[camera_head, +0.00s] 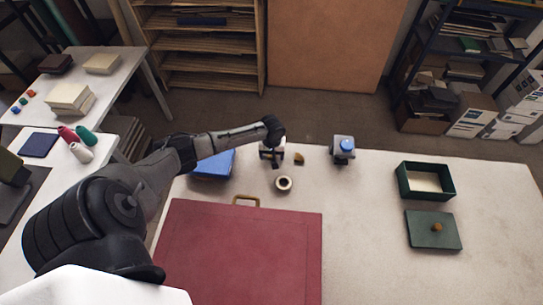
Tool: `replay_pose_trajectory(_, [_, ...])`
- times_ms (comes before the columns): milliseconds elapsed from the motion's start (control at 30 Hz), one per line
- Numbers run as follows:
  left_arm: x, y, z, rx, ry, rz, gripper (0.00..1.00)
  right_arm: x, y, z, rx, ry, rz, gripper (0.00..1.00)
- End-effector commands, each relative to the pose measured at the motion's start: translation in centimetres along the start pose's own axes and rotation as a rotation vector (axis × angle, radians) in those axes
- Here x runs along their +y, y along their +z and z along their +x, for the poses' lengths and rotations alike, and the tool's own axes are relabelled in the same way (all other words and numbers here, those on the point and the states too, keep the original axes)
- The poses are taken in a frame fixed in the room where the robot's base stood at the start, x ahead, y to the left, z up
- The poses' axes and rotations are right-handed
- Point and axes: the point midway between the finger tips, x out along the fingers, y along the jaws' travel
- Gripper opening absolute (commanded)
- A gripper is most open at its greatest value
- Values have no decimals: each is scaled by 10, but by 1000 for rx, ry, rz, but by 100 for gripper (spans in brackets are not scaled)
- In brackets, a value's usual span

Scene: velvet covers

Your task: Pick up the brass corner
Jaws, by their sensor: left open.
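The brass corner (299,158) is a small golden-brown piece on the pale table, towards its back edge. My left gripper (273,163) is just left of it, pointing down at the table. It is open, with a small gap between it and the brass corner. The fingers are small and partly hidden below my wrist, so I cannot tell their exact height. My right gripper is out of the picture.
A ring-shaped roll (283,184) lies just in front of the gripper. A blue-topped grey device (343,148) stands to the right, a blue box (214,164) to the left. A red case (240,250) fills the front. A green box (425,195) and lid (433,241) are far right.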

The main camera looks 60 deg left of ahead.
Motion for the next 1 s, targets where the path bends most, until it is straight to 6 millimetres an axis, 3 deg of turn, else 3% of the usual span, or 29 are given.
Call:
replay_pose_trajectory(300, [0, 0, 4, 0, 0, 1, 72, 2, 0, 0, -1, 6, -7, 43])
replay_pose_trajectory(833, [0, 0, 3, 0, 0, 1, 22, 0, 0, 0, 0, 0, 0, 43])
replay_pose_trajectory(1000, [0, 0, 3, 0, 0, 1, 19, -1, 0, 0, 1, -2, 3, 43])
